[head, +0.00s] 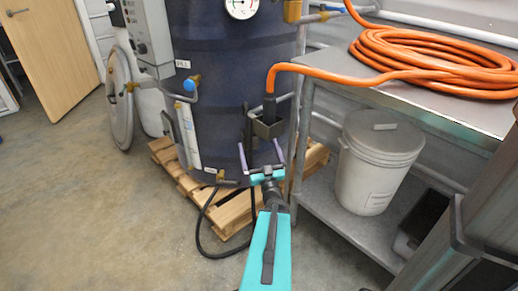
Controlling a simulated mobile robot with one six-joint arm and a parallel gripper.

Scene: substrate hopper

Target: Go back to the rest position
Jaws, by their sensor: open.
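My gripper (262,159) is open, with its two purple fingers apart and pointing away from me. Nothing shows between the fingers. It is in front of the lower part of a dark blue tank (215,100). My teal arm reaches up from the bottom of the picture.
The tank stands on a wooden pallet (231,212), with a black hose (204,232) curving onto the floor. On the right, a metal bench (330,206) holds an orange hose (425,57) and a lidded white bucket (377,165). The concrete floor (90,215) at left is clear.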

